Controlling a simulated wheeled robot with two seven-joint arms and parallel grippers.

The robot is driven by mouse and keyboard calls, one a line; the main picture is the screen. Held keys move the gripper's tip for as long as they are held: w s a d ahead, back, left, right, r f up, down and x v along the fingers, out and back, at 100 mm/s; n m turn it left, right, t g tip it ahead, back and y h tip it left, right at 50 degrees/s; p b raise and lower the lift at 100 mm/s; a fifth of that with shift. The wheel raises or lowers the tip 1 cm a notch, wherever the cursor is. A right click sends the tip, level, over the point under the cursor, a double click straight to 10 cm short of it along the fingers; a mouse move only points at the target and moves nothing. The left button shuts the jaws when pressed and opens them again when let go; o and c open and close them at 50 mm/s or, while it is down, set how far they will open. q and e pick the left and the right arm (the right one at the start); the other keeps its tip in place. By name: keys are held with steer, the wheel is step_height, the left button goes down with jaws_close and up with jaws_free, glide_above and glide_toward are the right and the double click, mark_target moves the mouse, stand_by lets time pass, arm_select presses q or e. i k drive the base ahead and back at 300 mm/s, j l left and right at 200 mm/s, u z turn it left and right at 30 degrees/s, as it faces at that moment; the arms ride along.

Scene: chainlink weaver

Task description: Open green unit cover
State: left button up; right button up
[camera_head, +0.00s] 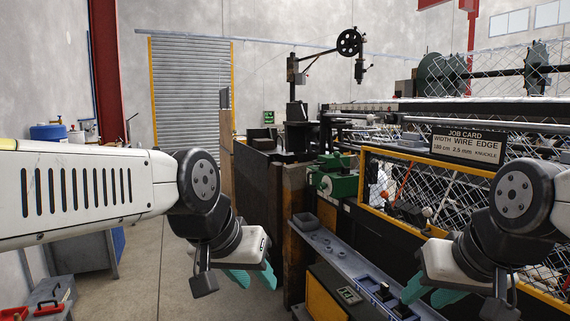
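The green unit (332,177) is a small green machine housing at the left end of the wire machine, near the middle of the view. Its upper part looks closed, but it is too small to make out a cover edge or handle. My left gripper (253,277) is to the left of and below the unit in the picture, its teal fingers apart and empty. My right gripper (430,293) is to the right and below, in front of the yellow-framed guard, its teal fingers also apart and empty. Neither gripper touches the unit.
A yellow-framed mesh guard (408,192) with a job card sign (468,145) stands at the right. A grey-blue ledge (345,262) with small parts runs below the unit. A dark panel (252,183) stands left of it. Bare floor (165,270) is at left.

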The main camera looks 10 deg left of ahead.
mark_target(328, 162)
steer(key=u, duration=0.1)
steer(key=i+j+z, duration=0.1)
steer(key=z, duration=0.45)
steer(key=i+j+z, duration=0.15)
steer(key=j, duration=0.15)
steer(key=i+j+z, duration=0.3)
steer(key=j, duration=0.25)
steer(key=j+z, duration=0.15)
steer(key=j, duration=0.2)
steer(key=i+j, duration=0.15)
steer(key=j, duration=0.3)
steer(key=i+j, duration=0.1)
steer(key=j, duration=0.3)
steer(key=i+j+z, duration=0.1)
steer(key=j, duration=0.35)
steer(key=i+j, duration=0.15)
steer(key=j, duration=0.3)
steer(key=i+j, duration=0.1)
steer(key=j, duration=0.35)
steer(key=i+j+z, duration=0.1)
steer(key=j, duration=0.35)
steer(key=i+j, duration=0.1)
steer(key=j, duration=0.35)
